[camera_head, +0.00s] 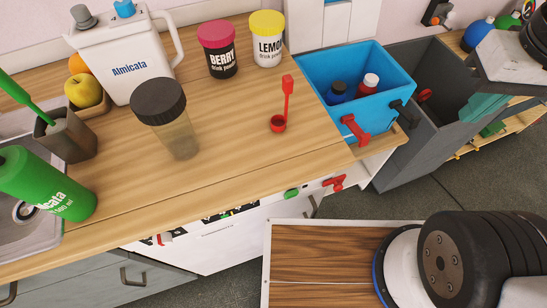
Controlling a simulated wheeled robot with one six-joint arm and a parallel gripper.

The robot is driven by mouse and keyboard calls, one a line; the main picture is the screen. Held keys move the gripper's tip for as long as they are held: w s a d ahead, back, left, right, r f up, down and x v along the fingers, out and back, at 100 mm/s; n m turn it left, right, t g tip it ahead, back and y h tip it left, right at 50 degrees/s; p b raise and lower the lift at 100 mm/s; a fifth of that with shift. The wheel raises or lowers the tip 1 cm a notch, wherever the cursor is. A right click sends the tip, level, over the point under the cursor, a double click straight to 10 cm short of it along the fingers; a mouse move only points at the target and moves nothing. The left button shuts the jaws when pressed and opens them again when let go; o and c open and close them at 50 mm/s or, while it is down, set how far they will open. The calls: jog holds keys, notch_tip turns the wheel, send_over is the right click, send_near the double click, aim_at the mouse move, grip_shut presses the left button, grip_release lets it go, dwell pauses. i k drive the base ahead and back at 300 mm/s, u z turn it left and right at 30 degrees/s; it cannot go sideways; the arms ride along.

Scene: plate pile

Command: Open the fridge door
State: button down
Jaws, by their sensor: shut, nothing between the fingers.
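A white appliance front (223,249) below the counter, with coloured pieces on it, looks like the fridge door. It looks closed, flush under the counter edge. A grey handle (312,207) shows near its right side. The counter edge hides the upper part of the door, and its lower part runs down behind the wood-topped surface in front. Parts of my arm show at the right, but my gripper is outside the view.
The wooden counter (235,130) carries a white jug (122,65), shaker (165,118), powder tubs and red scoop (279,122). A blue bin (320,70) and dark grey bin (400,150) stand at right. Bare floor (440,185) shows beyond.

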aim_at(220, 245)
jog(key=u, duration=1.1)
jog(key=k, duration=0.45)
jog(key=u, duration=1.35)
jog(key=k, duration=1.1)
jog(key=z, duration=1.65)
